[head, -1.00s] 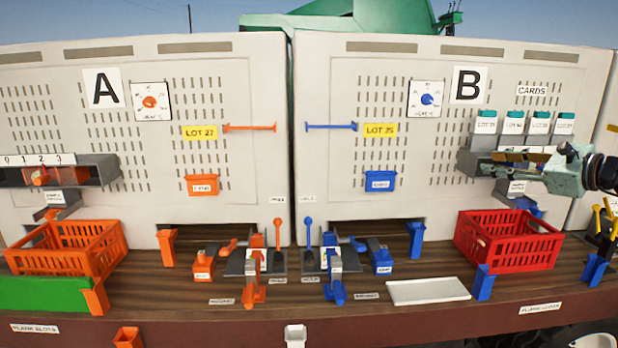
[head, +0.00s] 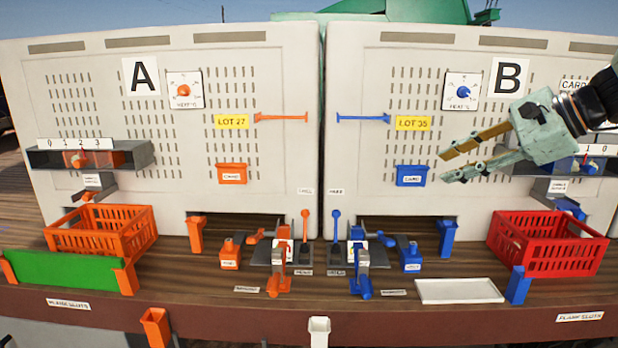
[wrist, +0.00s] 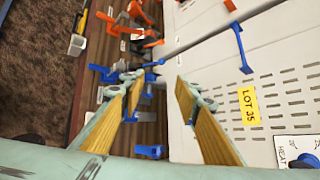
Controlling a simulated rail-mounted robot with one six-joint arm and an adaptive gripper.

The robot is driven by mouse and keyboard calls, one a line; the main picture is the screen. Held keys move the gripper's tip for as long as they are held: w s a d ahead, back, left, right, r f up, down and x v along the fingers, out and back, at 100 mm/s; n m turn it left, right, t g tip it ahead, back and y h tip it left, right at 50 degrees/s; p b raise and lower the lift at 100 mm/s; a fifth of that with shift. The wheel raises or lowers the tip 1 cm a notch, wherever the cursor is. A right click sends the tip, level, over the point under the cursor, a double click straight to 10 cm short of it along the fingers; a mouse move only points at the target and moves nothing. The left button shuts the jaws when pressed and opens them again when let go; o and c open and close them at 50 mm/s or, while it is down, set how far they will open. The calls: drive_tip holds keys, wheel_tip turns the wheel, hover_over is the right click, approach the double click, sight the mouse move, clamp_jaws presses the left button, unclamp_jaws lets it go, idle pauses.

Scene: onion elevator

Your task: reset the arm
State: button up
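My gripper (head: 450,165) is in front of panel B (head: 398,60) at the right of the head view, pointing left and slightly down. Its two tan-padded fingers are spread apart with nothing between them. In the wrist view the open fingers (wrist: 155,88) frame the blue fittings and the plank deck beneath. The fingertips are near the blue card holder (head: 411,176) in the head view; whether they touch it cannot be told, but a gap seems to show.
The red crate (head: 508,250) stands on the deck at right, the orange crate (head: 58,240) at left. A white tray (head: 460,291) lies at the front. Blue clamps (head: 360,275) and orange clamps (head: 278,275) stand mid-deck. The space before panel A (head: 100,60) is clear of my arm.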

drive_tip(key=s+a+f+n+g+h+b, duration=0.15)
drive_tip(key=s+a+n, duration=0.35)
drive_tip(key=s, duration=0.5)
drive_tip(key=s+a+n+g+h+b, duration=0.2)
drive_tip(key=s+a+h, duration=0.1)
drive_tip(key=s+a, duration=0.6)
drive_tip(key=s+f+n+h, duration=0.1)
drive_tip(key=s+f+n, duration=0.2)
drive_tip(key=s, duration=0.5)
drive_tip(key=s+f+n+h, duration=0.1)
drive_tip(key=s+f+n, duration=0.2)
drive_tip(key=s, duration=0.6)
drive_tip(key=s+d+f+n+h, duration=0.1)
drive_tip(key=s+f+n, duration=0.3)
drive_tip(key=s+f, duration=0.2)
drive_tip(key=shift+s+f, duration=0.2)
drive_tip(key=shift+s, duration=0.95)
drive_tip(key=shift+d+h, duration=0.1)
drive_tip(key=shift+h, duration=0.15)
